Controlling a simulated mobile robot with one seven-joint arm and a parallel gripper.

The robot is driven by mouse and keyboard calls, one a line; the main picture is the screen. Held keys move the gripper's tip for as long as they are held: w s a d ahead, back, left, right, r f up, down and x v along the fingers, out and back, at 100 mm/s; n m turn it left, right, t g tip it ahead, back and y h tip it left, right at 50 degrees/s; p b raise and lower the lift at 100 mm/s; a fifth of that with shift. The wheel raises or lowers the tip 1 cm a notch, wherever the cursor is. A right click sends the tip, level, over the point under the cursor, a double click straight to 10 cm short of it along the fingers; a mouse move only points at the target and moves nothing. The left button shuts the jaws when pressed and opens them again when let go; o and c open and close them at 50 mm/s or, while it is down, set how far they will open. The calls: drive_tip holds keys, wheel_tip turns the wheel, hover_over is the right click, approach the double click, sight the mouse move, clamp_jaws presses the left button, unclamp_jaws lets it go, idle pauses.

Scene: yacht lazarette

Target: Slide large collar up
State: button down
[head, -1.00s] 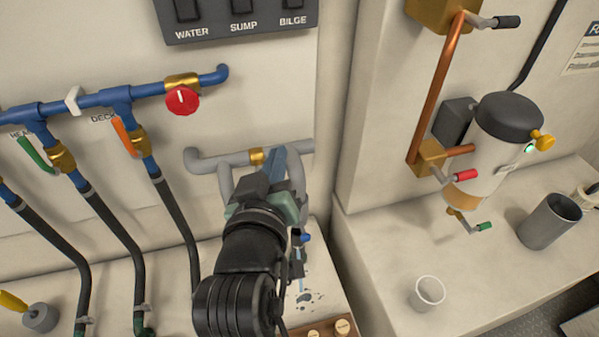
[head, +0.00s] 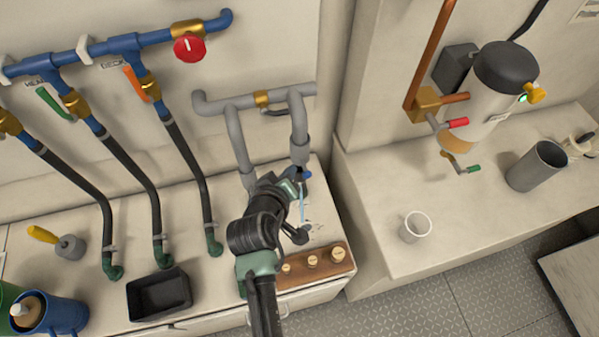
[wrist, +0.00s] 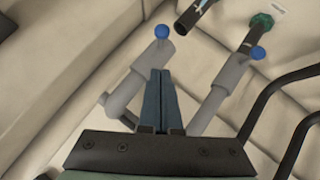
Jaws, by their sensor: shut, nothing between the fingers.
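The grey pipe loop (head: 233,135) has two legs coming down the wall. Its right leg carries a thicker grey collar (head: 300,153) with a blue knob near the lower end. In the wrist view two grey collars show, a left one (wrist: 143,72) and a right one (wrist: 229,72), each with a blue knob. I cannot tell surely which is larger. My gripper (wrist: 160,73) is shut and empty, its fingers pointing between the two collars, close beside the left one. In the head view my gripper (head: 292,183) is beside the right leg's lower end, its fingertips unclear.
A wooden strip with brass caps (head: 335,260) lies near the shelf's front edge. Black hoses (head: 187,170) run down at left, above a black tray (head: 158,293).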

sight(303, 175)
drive_tip(key=f, duration=0.1)
drive_tip(key=w+d+f, duration=0.1)
drive_tip(key=d+f+p, duration=0.1)
drive_tip(key=f, duration=0.1)
drive_tip(key=shift+w+d, duration=0.2)
drive_tip(key=shift+w, duration=0.15)
drive_tip(key=shift+d+f+b, duration=0.2)
drive_tip(key=shift+f+b, duration=0.5)
drive_tip(key=shift+f, duration=0.1)
